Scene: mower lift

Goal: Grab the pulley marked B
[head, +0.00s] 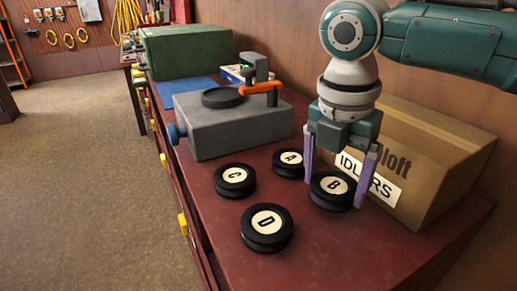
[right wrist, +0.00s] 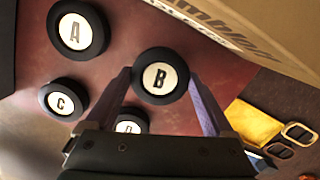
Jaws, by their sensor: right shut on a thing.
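The pulley marked B (head: 332,189) is a black disc with a cream label on the red bench top, in front of the cardboard box. My right gripper (head: 334,192) points down over it with its purple fingers on either side, shut on it. The right wrist view shows pulley B (right wrist: 160,76) between the fingertips. Whether it is lifted off the bench I cannot tell. Pulleys A (head: 289,163), C (head: 235,180) and D (head: 267,228) lie flat nearby, apart from B. Pulley D is partly hidden in the right wrist view. My left gripper is not in view.
A cardboard box (head: 432,160) marked IDLERS stands close behind and right of pulley B. A grey block (head: 235,128) with an orange-handled clamp and a black disc sits farther back left. A green case (head: 187,50) is beyond it.

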